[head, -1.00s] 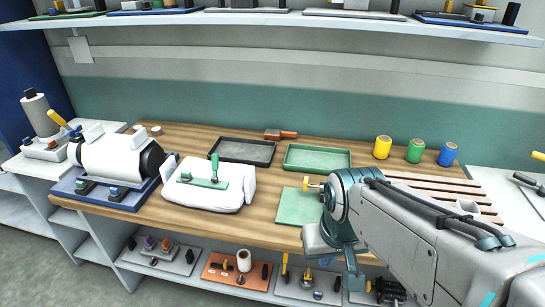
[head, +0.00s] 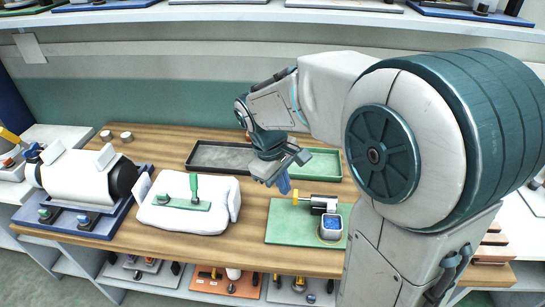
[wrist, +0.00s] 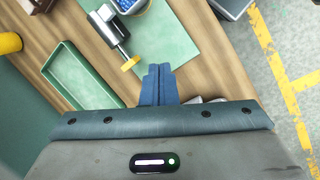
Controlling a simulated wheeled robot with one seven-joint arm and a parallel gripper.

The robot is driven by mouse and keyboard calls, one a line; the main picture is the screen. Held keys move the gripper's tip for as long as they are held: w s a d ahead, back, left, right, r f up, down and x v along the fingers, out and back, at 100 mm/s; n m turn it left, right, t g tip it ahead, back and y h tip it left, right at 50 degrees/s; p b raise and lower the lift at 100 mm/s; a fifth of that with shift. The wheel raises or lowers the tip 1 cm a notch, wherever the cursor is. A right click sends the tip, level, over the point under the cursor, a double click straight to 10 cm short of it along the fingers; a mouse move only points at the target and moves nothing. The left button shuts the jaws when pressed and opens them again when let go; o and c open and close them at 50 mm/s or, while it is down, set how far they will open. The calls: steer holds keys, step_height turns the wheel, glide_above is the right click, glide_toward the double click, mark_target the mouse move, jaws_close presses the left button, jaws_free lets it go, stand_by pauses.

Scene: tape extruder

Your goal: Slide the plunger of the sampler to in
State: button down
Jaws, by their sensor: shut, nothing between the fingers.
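The sampler (head: 322,205) lies on a green mat (head: 283,228), a dark and silver barrel with a yellow plunger (head: 300,202) sticking out to the left. In the wrist view the sampler's barrel (wrist: 113,32) and the yellow plunger disc (wrist: 130,63) show on the mat (wrist: 172,42). The plunger is drawn out, with a bare stretch of rod before the barrel. My gripper (head: 284,186) is above and left of the plunger, apart from it. Its blue fingers are shut and empty in the wrist view (wrist: 158,72), just beside the disc.
A container with blue contents (head: 331,226) stands by the sampler. Behind are a green tray (head: 326,163) and a black tray (head: 222,167). A white block with a green handle (head: 182,205) stands left. Bare wood lies between it and the mat.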

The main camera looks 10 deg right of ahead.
steer(key=w+a+f+n+g+h+p, duration=0.1)
steer(key=w+a+f+n+p, duration=0.15)
steer(key=w, duration=0.35)
steer(key=w+a+f+n+p, duration=0.1)
steer(key=w+a+n, duration=0.1)
steer(key=w+n, duration=0.3)
steer(key=shift+m, duration=0.45)
steer(key=x, duration=0.9)
steer(key=shift+w+d+r, duration=0.1)
steer(key=shift+d+r, duration=0.1)
steer(key=shift+d, duration=0.15)
steer(key=d, duration=0.1)
steer(key=s+d+p, duration=0.1)
steer(key=d, duration=0.1)
steer(key=shift+d+f, duration=0.1)
steer(key=shift+f, duration=0.05)
steer(key=shift+d+f, duration=0.1)
steer(key=shift+d, duration=0.3)
steer(key=shift+s, duration=0.1)
steer(key=shift+s+d, duration=0.15)
steer(key=shift+d, duration=0.4)
